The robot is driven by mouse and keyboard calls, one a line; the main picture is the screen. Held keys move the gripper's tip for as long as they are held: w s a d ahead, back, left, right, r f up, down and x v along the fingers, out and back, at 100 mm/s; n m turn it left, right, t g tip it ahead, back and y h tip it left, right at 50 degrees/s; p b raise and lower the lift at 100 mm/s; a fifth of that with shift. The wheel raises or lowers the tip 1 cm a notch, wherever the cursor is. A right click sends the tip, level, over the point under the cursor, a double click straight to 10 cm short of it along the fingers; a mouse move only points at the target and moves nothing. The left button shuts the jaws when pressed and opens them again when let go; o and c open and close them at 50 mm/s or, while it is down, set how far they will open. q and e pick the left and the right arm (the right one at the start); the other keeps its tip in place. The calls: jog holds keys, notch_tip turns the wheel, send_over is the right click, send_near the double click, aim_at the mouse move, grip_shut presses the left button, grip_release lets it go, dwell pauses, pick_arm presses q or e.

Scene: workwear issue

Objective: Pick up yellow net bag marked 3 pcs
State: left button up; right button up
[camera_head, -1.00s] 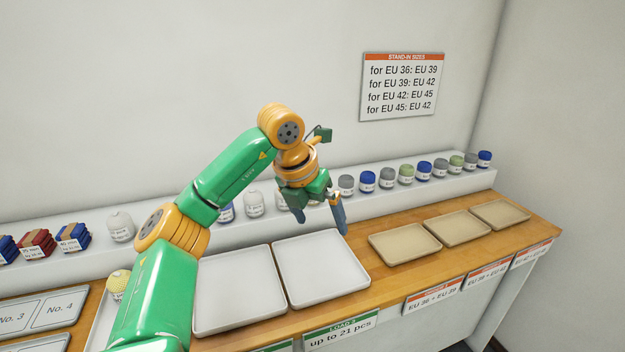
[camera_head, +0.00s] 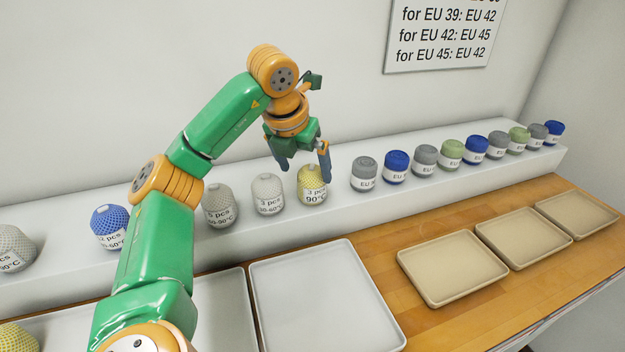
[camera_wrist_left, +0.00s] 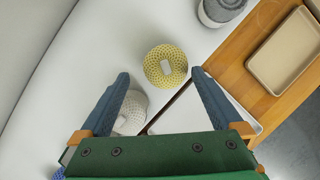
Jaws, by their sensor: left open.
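The yellow net bag marked 3 pcs, 90°C (camera_head: 313,186) stands upright on the white ledge, right of a white net bag (camera_head: 268,194). My left gripper (camera_head: 304,168) is open and empty, close above and behind the yellow bag in the head view. In the left wrist view the yellow bag (camera_wrist_left: 165,66) lies ahead of the fingertips (camera_wrist_left: 160,75), nearer the right finger, with nothing between the jaws gripped. The white bag (camera_wrist_left: 132,110) shows partly between the fingers. My right gripper is not in view.
A grey bag (camera_head: 218,206) and a blue bag (camera_head: 109,227) stand further left on the ledge. Several rolled EU-labelled items (camera_head: 364,174) stand to the right. White trays (camera_head: 330,300) and beige trays (camera_head: 452,268) lie on the wooden counter below. Another yellow bag (camera_head: 16,338) is at the lower left.

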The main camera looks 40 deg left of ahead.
aim_at(312, 185)
pick_arm(q)
jog(key=x, duration=0.3)
jog(key=d+x, duration=0.1)
jog(key=x, duration=0.1)
jog(key=shift+f+p, duration=0.25)
jog(key=shift+p, duration=0.05)
jog(key=shift+w+a+f, duration=0.15)
jog(key=shift+w+f, duration=0.05)
jog(key=shift+f, duration=0.15)
jog(key=shift+s+r, duration=0.1)
jog(key=c, duration=1.3)
